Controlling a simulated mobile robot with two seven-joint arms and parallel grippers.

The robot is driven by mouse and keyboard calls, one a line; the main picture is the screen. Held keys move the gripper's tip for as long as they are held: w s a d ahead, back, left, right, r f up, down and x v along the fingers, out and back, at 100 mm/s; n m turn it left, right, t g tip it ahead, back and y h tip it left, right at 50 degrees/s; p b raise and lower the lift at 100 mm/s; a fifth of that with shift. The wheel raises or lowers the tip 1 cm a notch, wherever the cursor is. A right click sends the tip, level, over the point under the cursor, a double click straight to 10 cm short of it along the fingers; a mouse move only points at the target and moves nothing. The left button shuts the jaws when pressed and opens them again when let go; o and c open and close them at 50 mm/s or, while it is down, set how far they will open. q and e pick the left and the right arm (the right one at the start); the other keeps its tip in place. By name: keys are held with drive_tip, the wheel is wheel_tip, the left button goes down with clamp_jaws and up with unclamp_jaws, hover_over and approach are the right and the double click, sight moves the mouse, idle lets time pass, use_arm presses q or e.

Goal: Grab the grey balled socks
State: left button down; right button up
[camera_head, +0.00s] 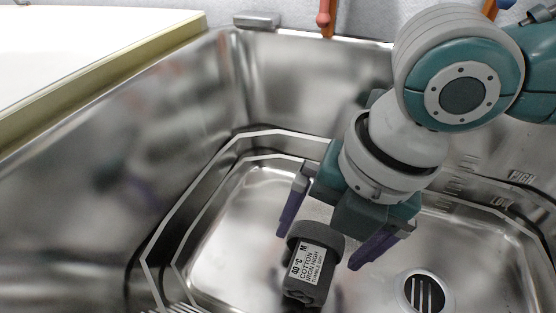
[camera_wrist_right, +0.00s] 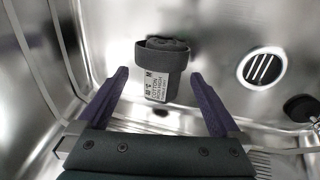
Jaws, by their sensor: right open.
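The grey balled socks (camera_head: 316,262) lie in the metal basin in the head view, with a white care label facing up. They also show in the right wrist view (camera_wrist_right: 162,68), ahead of the fingers and near the middle. My right gripper (camera_head: 322,252) is open, with its purple fingers spread on either side of the socks in the head view. In the right wrist view the right gripper (camera_wrist_right: 160,98) has nothing between its fingertips, and the socks are beyond them. I cannot tell the exact gap. My left gripper is not in view.
The steel basin (camera_head: 95,200) has high walls around the socks. A round drain (camera_head: 424,292) is to the right of the socks. A white counter (camera_head: 80,50) with a yellowish edge is at the upper left. The basin floor left of the socks is clear.

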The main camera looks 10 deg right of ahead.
sight(319, 248)
drive_tip(key=b+x, duration=0.1)
drive_tip(key=x, duration=0.2)
drive_tip(key=shift+f, duration=0.3)
drive_tip(key=shift+c, duration=0.2)
drive_tip(key=c, duration=1.3)
drive_tip(key=shift+r, duration=0.15)
